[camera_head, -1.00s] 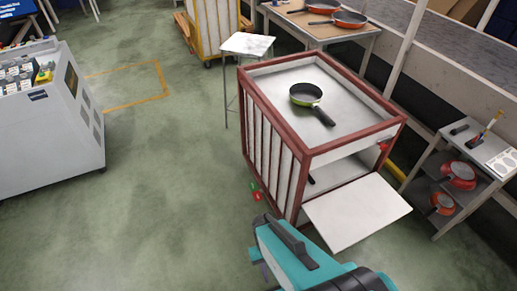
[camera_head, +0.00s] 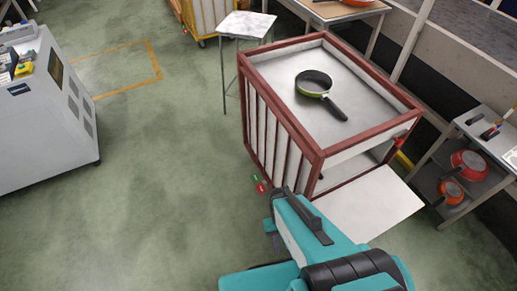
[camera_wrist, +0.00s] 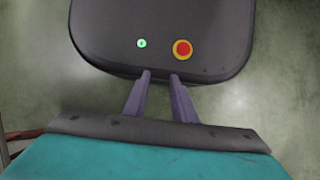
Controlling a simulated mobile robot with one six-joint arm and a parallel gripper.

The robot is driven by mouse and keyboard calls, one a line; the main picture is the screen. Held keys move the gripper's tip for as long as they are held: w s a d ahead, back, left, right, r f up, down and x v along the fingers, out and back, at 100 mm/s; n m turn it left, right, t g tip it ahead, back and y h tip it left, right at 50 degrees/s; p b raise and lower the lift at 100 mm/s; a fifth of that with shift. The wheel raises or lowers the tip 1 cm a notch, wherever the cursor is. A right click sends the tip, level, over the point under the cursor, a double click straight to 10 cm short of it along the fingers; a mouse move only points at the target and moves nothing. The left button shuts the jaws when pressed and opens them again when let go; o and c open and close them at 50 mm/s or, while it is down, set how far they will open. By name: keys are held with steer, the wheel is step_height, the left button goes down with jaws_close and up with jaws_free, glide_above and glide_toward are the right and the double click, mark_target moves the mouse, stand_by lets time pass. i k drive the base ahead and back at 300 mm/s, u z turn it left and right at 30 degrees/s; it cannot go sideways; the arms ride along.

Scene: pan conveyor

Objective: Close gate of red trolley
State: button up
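The red trolley (camera_head: 316,150) stands right of centre in the head view, with a red frame and white slatted sides. Its white gate (camera_head: 368,207) hangs open at the front, folded down and sticking out nearly flat from the low front edge. My teal arm covers part of the gate's near left side. A green pan with a black handle (camera_head: 314,84) lies on the trolley's top. My gripper (camera_wrist: 160,76) shows in the wrist view with its two fingers apart and nothing between them. It points towards a dark rounded surface with a green and a red button.
A small marble-topped stand (camera_head: 247,25) is behind the trolley. A grey shelf cart (camera_head: 470,135) with red pans stands to the right, close to the gate. A grey machine (camera_head: 45,115) is at left. Green floor is clear between the machine and the trolley.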

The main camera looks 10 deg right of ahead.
mark_target(367, 206)
steer(key=z, duration=0.35)
steer(key=k, duration=1.1)
steer(key=u, duration=0.35)
